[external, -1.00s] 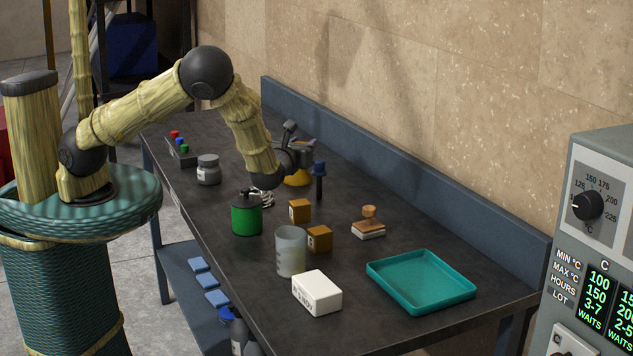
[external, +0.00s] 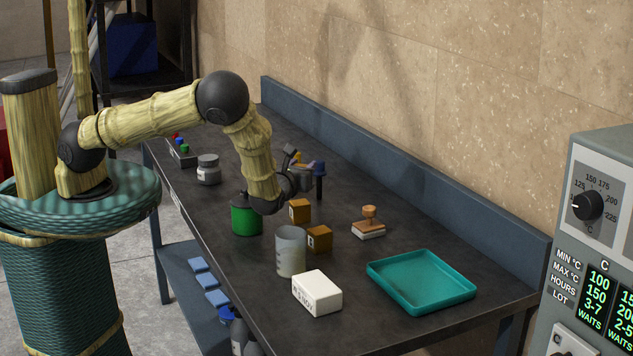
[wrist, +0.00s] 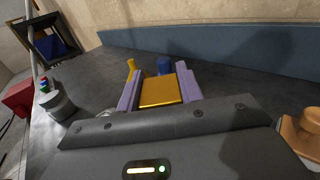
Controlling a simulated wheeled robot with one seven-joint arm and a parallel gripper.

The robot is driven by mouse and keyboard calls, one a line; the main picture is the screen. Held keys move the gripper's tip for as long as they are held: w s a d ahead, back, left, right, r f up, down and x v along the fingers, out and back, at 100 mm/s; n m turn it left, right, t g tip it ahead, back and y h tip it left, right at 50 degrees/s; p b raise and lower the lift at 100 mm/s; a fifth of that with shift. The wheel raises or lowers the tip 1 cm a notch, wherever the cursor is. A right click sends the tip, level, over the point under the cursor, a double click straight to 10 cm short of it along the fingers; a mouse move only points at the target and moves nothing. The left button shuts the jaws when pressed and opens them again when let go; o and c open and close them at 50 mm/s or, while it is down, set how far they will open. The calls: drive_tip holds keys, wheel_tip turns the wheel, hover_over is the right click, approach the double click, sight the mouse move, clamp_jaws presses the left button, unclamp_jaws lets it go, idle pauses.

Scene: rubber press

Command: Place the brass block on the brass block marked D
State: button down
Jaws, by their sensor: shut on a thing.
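My gripper (wrist: 157,84) is shut on a brass block (wrist: 158,92), held between its two purple fingers. In the external view my gripper (external: 305,172) is above the bench and largely hides the held block. Two brass blocks stand on the bench nearer the camera: one (external: 300,211) just below my wrist in the picture, another (external: 319,239) beside the beaker. Both have dark marks on a face, too small to read, so I cannot tell which is D.
A green container (external: 246,221) stands left of the blocks and a translucent beaker (external: 290,252) in front. A white box (external: 317,293), a teal tray (external: 422,283) and a wooden stamp (external: 369,214) are close by.

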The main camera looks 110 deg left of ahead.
drive_tip(key=shift+f+p, duration=0.4)
drive_tip(key=shift+f, duration=1.65)
drive_tip(key=shift+f, duration=0.2)
drive_tip(key=c, duration=0.9)
unclamp_jaws()
drive_tip(key=shift+r, duration=0.1)
